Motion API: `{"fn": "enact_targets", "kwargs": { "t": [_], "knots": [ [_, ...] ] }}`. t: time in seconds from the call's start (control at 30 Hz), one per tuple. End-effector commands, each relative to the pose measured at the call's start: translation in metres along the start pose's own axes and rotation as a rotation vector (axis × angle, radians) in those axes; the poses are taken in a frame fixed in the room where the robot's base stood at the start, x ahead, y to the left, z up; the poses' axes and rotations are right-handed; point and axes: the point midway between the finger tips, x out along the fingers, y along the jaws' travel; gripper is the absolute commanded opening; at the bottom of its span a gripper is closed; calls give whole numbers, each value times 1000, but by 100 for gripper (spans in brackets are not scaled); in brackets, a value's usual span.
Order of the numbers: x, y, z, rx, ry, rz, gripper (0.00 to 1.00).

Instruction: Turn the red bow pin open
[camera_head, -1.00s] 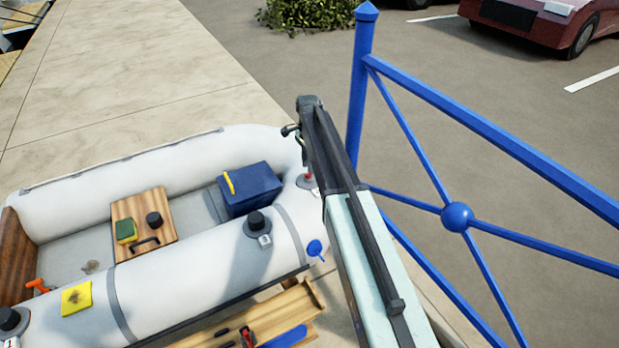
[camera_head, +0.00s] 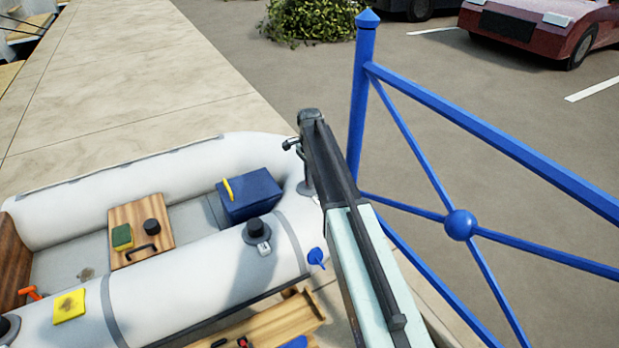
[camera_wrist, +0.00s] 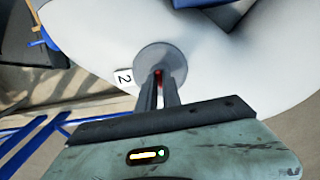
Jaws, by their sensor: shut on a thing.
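The red bow pin (camera_wrist: 158,76) shows as a thin red strip between my gripper's fingers in the wrist view. It stands on a round grey base (camera_wrist: 150,57) on the bow of the white inflatable boat (camera_wrist: 92,40). My gripper (camera_wrist: 160,80) is shut on the pin, with its two dark fingers close on either side. Most of the pin is hidden by the fingers, so I cannot tell how far it is turned. In the head view my gripper (camera_head: 306,180) is at the boat's bow end, and no red of the pin shows there.
A white tag marked 2 (camera_wrist: 122,76) sits beside the base. A blue box (camera_head: 248,197) lies inside the boat near the bow. A black knob (camera_head: 257,230) is on the near tube. A blue railing (camera_head: 460,225) runs close on the right.

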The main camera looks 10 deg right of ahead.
Motion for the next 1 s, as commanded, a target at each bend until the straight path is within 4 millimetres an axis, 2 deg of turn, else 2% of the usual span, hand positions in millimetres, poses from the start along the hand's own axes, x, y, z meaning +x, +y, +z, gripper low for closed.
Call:
{"fn": "enact_targets", "kwargs": {
  "t": [0.27,1.0],
  "knots": [
    [0,-2,-1,-164,3,-4,0],
    [0,-3,0,-862,6,-5,0]
  ]
}}
